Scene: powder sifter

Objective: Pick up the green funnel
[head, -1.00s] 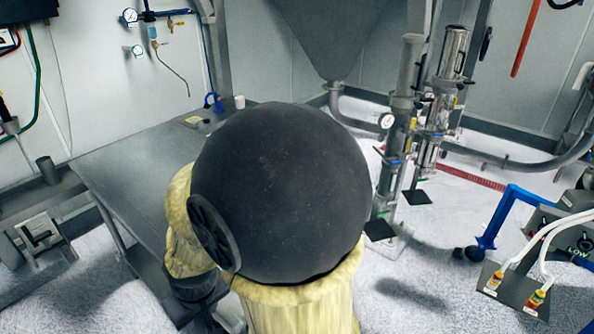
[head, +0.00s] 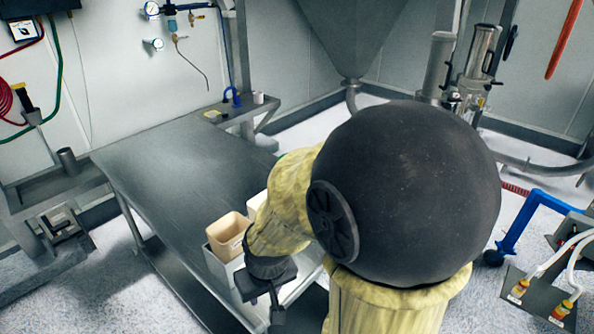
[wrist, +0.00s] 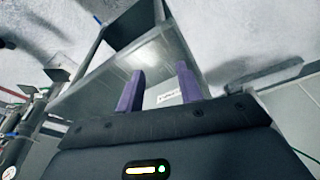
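I cannot make out the green funnel for certain in either view. A tiny green sliver (head: 281,155) shows at the upper edge of my arm over the metal table, too small to identify. My gripper (wrist: 160,82) shows two purple fingers in the wrist view, spread apart with nothing held between them. Beyond the fingers are a grey metal surface and a white label. In the head view my arm covers the right part of the table, and the gripper end hangs low by the table's near edge.
The metal table (head: 165,165) is mostly bare. A tan container (head: 229,236) sits in a white holder at its near right edge, with another white container partly behind my arm. A blue-handled item and a small white cup (head: 258,97) are at the back. A hopper (head: 350,35) stands behind.

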